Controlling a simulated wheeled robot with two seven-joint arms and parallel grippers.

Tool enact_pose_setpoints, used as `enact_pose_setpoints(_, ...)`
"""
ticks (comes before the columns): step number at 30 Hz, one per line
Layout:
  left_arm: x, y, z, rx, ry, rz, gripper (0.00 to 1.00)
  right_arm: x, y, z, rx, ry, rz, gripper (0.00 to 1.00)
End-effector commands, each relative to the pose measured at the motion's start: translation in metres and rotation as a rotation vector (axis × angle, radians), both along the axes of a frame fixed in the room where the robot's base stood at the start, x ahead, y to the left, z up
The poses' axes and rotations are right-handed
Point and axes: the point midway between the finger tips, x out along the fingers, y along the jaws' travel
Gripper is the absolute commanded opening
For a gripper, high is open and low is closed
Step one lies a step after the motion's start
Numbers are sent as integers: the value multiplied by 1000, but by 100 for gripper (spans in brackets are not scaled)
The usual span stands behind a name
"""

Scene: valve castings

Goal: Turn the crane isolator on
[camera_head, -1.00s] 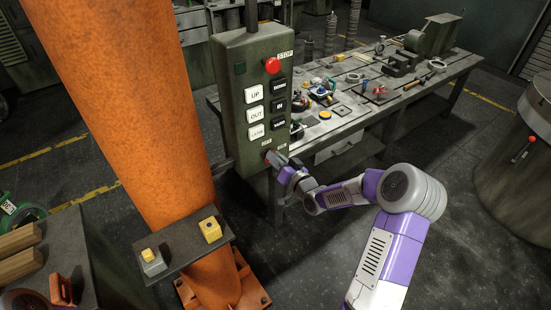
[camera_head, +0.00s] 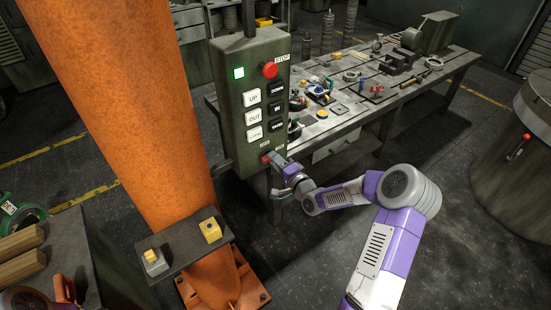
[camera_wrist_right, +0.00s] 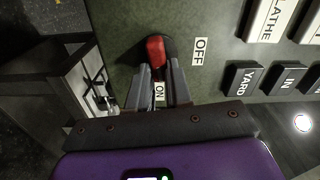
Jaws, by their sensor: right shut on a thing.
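My right gripper (camera_wrist_right: 158,68) is shut on the handle, one finger on each side. My left gripper is not in view.
The orange column (camera_head: 125,100) stands left of the box, with a small shelf (camera_head: 185,246) bearing yellow-topped button boxes. A workbench (camera_head: 340,118) with several small parts is behind. A round dark drum (camera_head: 515,170) stands at right. Floor between is clear.

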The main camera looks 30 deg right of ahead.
Motion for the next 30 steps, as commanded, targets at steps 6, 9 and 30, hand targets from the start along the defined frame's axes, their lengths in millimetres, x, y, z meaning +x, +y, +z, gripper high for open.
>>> enact_pose_setpoints(6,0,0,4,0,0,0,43,0,0,-2,109,10,-1,0)
enact_pose_setpoints(9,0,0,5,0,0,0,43,0,0,-2,138,13,-1,0)
enact_pose_setpoints(30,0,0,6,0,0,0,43,0,0,-3,173,16,0,34)
